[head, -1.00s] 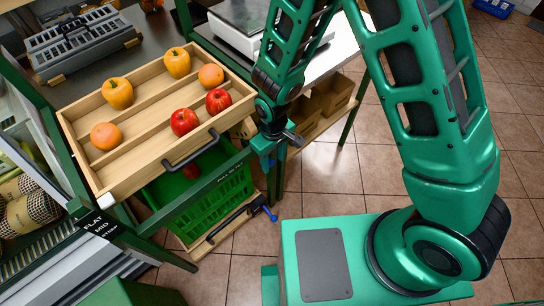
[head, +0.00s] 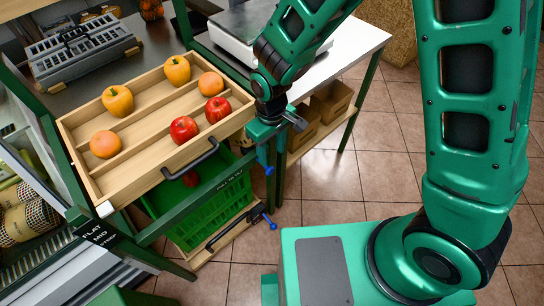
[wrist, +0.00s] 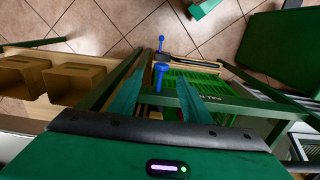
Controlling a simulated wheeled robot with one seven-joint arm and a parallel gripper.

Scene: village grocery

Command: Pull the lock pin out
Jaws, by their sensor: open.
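Two blue-handled pins show. The upper blue pin (head: 269,169) is at the right side of the green stand, just under my gripper (head: 267,150). In the wrist view this blue pin (wrist: 160,70) shows between the tips of my open fingers, and I cannot tell whether they touch it. The lower blue pin (head: 268,220) is at the right end of the low wooden drawer (head: 235,232); in the wrist view this pin (wrist: 161,42) is farther off. My gripper is open and empty. The pins' shafts are hidden.
An upper wooden drawer (head: 150,160) with a dark handle holds several fruits. A green crate (head: 210,210) sits below it. A white-topped table (head: 340,45) with cardboard boxes (head: 330,100) beneath stands to the right. Tiled floor in front is clear.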

